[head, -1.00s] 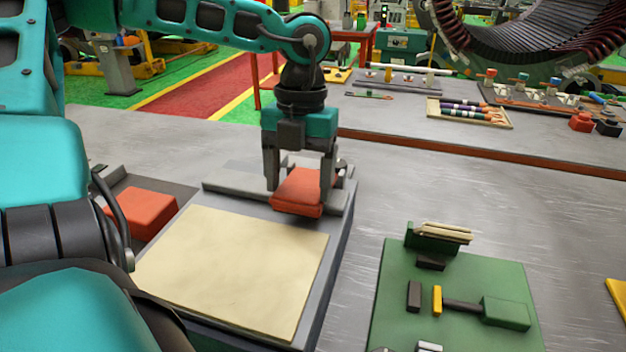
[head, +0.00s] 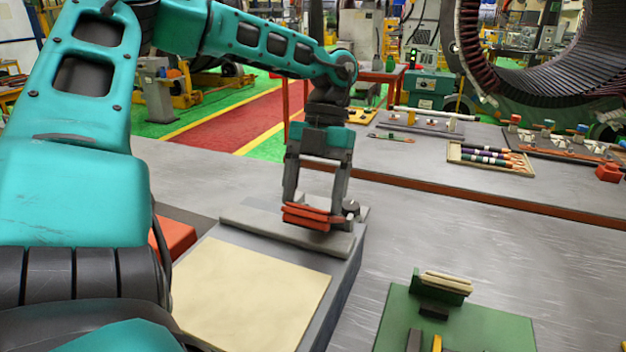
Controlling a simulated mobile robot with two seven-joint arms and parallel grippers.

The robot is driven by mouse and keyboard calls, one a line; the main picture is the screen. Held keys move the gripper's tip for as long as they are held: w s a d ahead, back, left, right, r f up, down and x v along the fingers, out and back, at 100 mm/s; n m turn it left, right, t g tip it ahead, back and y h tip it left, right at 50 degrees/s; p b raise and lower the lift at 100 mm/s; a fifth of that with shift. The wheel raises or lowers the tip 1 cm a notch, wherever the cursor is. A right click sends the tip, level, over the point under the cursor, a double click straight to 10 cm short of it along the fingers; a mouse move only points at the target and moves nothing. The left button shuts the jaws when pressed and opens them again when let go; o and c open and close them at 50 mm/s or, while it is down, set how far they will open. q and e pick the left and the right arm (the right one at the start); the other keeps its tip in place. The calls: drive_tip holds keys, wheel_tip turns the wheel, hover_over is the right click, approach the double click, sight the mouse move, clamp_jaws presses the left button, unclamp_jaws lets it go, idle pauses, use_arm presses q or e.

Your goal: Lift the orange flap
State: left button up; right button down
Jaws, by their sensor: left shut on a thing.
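My left gripper (head: 314,205) points down over the far end of a grey block-like fixture. It is shut on the orange flap (head: 311,216), which shows as a thin layered orange piece between the fingertips. The flap is at the grey bar (head: 275,229) along the fixture's far edge; I cannot tell whether it touches the bar. A cream pad (head: 250,290) lies on top of the fixture, in front of the bar. My right gripper is not in view.
A red-orange block (head: 174,238) sits left of the fixture, partly hidden by my left arm. A green board (head: 465,330) with small tools lies at the lower right. A tray of striped rods (head: 490,157) stands farther back. The grey table between is clear.

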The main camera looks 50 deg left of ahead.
use_arm(q)
drive_tip(key=shift+w+a+r, duration=0.25)
drive_tip(key=shift+w, duration=0.15)
drive_tip(key=shift+w+a+r, duration=0.2)
drive_tip(key=shift+w, duration=0.2)
drive_tip(key=o, duration=1.4)
drive_tip(key=shift+w+a+f, duration=0.1)
drive_tip(key=shift+w+f, duration=0.1)
drive_tip(key=shift+o, duration=0.4)
drive_tip(key=shift+s, duration=0.1)
drive_tip(key=v, duration=1.3)
drive_tip(key=shift+s+d+p, duration=0.2)
drive_tip(key=shift+p, duration=0.15)
